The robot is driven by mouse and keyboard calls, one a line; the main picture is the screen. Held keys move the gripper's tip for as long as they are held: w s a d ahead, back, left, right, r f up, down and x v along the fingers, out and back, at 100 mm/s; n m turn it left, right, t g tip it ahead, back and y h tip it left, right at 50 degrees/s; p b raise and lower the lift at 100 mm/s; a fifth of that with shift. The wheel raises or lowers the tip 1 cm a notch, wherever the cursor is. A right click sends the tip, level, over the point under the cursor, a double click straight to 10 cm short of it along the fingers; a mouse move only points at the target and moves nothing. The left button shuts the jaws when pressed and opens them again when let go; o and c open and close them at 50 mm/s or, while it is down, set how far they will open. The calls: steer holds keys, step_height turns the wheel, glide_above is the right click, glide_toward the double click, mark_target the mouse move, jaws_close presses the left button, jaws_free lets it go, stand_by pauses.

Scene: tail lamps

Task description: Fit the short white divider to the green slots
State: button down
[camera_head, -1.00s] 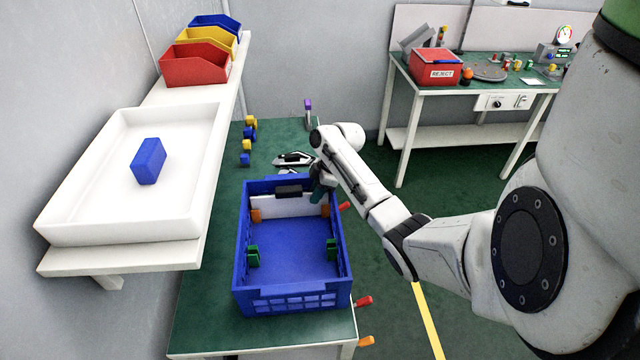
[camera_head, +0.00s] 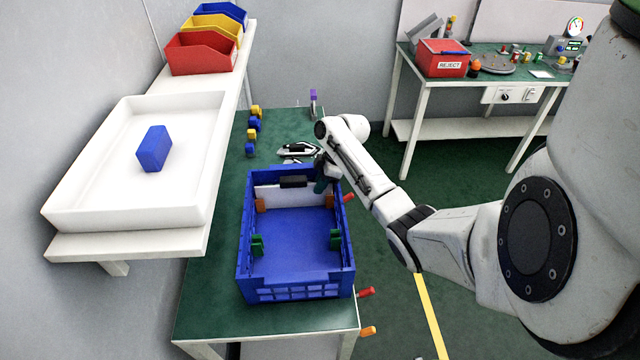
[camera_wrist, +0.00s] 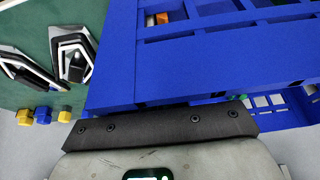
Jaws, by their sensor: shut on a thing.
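The white divider (camera_head: 270,196) stands upright across the far end of the blue crate (camera_head: 296,292), near the orange slots (camera_head: 260,205). The green slots are a pair on the crate's side walls, left (camera_head: 257,245) and right (camera_head: 335,239), nearer the front; the floor between them is bare. My gripper (camera_head: 293,182) is at the divider's top edge, its dark jaw shut on the divider. In the wrist view the dark jaw (camera_wrist: 165,128) lies beside the blue crate wall (camera_wrist: 190,75); the divider is hidden there.
A white tray (camera_head: 75,205) with a blue block (camera_head: 153,149) sits on the left shelf. Red and orange handles stick out at the table's right edge.

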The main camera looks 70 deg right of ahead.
steer(key=shift+r, duration=0.15)
steer(key=shift+r+p, duration=0.35)
steer(key=shift+p, duration=0.1)
steer(key=shift+r+p, duration=0.85)
steer(key=shift+r, duration=0.15)
steer(key=shift+r+p, duration=0.7)
steer(key=shift+r, duration=2.3)
steer(key=shift+a, duration=0.15)
steer(key=s+a, duration=0.3)
steer(key=a, duration=0.4)
steer(key=s+a, duration=0.3)
steer(key=a, duration=0.4)
steer(key=shift+f, duration=0.25)
stand_by(1.0)
